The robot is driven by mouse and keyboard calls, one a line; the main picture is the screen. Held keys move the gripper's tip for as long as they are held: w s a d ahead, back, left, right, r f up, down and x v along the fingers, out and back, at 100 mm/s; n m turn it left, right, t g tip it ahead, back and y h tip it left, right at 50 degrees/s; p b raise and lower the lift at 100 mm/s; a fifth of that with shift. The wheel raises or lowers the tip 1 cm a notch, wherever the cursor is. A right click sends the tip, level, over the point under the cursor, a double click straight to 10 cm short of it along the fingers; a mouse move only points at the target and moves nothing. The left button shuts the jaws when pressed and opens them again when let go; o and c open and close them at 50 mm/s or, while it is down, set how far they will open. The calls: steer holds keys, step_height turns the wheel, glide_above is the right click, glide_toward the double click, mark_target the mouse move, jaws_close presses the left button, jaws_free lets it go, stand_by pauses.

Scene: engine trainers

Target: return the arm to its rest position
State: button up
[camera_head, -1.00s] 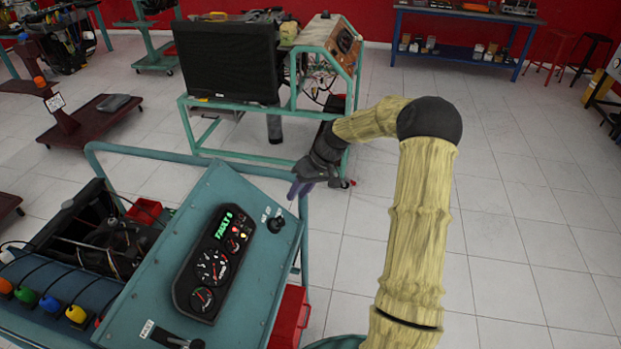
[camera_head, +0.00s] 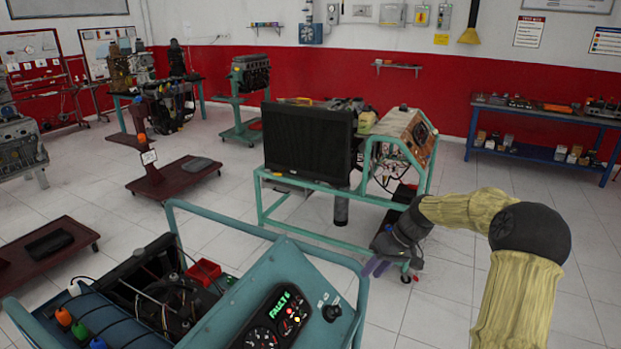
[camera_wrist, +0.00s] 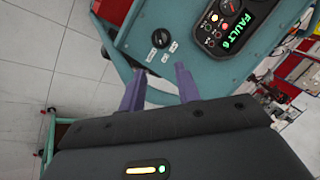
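My arm, in a pale yellow ribbed sleeve with a black elbow, reaches in from the lower right of the head view. The panel's black knob (camera_wrist: 161,38) and teal edge lie beyond the fingertips. The gauge cluster (camera_wrist: 222,22) there shows a green "FAULT 6". I see no contact with the panel.
A teal tube rail (camera_head: 245,228) runs around the near trainer. A green wheeled frame (camera_head: 290,228) stands behind my gripper. A blue workbench (camera_head: 545,118) is at the back right, and dark red low carts (camera_head: 172,178) stand at left.

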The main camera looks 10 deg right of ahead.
steer(key=s+a+m+t+h, duration=0.1)
steer(key=s+a+h, duration=0.2)
steer(key=s, duration=0.9)
steer(key=s+a+r+m+t+h, duration=0.1)
steer(key=s+a, duration=0.5)
steer(key=s, duration=0.6)
steer(key=shift+a+r+m+h, duration=0.15)
steer(key=shift+m+h, duration=0.45)
steer(key=shift+h, duration=0.4)
stand_by(2.1)
steer(key=shift+a, duration=0.1)
stand_by(0.8)
